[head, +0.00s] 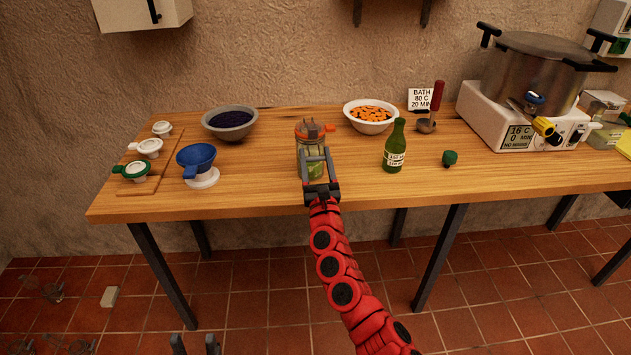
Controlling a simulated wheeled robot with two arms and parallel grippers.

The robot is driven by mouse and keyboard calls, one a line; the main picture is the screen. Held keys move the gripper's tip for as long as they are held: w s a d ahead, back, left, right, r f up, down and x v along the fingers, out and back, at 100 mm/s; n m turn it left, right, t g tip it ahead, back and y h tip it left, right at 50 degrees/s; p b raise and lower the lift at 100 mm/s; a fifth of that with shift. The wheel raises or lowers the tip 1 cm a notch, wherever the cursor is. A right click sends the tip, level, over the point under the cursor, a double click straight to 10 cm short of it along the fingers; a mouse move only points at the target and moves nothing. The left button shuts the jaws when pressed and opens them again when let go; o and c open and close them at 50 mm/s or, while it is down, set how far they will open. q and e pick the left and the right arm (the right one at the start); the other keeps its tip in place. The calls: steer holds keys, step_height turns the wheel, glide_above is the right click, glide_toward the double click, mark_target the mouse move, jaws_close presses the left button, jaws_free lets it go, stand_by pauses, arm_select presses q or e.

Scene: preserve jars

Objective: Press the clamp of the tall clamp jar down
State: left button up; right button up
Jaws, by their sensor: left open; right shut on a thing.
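The tall clamp jar (311,143) stands upright near the front edge of the table, left of the middle. It is glass with greenish contents and an orange-red top with small parts sticking up. The exact position of its clamp is too small to tell. My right gripper (316,160) reaches in from the front and is shut on the jar, its fingers hiding part of the jar's front. My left gripper (195,344) shows only as two dark fingertips at the bottom edge, open and empty, well below and left of the jar.
A blue funnel (196,158), small lidded pieces on a board (168,162) and a dark bowl (230,122) stand left. A green bottle (395,146), green stopper (449,158) and white bowl (371,127) stand right. A pot (530,75) sits on a heater. Wood in front of the funnel is clear.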

steer(key=shift+w+f+t+b, duration=0.2)
steer(key=shift+f+t+b, duration=0.75)
steer(key=shift+b, duration=6.15)
steer(key=shift+r+t+b, duration=0.25)
steer(key=shift+r+b, duration=0.15)
steer(key=shift+b, duration=0.25)
steer(key=o, duration=1.4)
steer(key=p+v, duration=0.4)
steer(key=v, duration=1.3)
steer(key=shift+s+f, duration=0.1)
